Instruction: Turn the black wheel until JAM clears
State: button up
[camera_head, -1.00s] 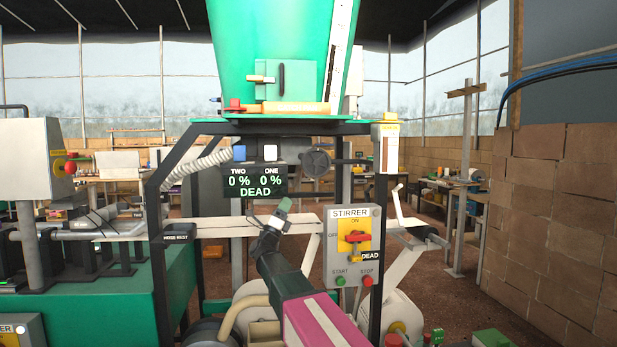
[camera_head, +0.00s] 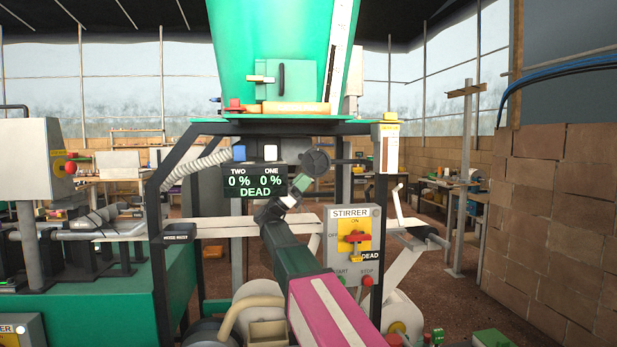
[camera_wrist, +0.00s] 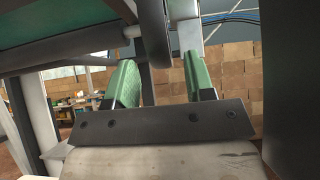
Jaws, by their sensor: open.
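The black wheel (camera_head: 316,161) is a dark round disc on the machine frame, just right of the display. My gripper (camera_head: 303,181) has green fingers and is just below and left of the wheel in the head view. In the wrist view my gripper (camera_wrist: 160,80) is open, its two green fingers apart. A dark bar (camera_wrist: 154,40) stands in front of the fingers; I cannot tell whether it is the wheel's edge. The display (camera_head: 254,181) reads TWO 0 %, ONE 0 % and DEAD. No JAM lettering is legible.
A blue button (camera_head: 239,155) and a white button (camera_head: 270,153) sit above the display. The STIRRER box (camera_head: 351,232) with its red switch hangs right of my arm. Frame posts flank the wheel. A pale strip (camera_head: 225,228) runs across below the display.

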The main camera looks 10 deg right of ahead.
aim_at(315, 162)
jog(key=shift+x, duration=1.4)
grip_shut()
jog(key=shift+d, duration=0.1)
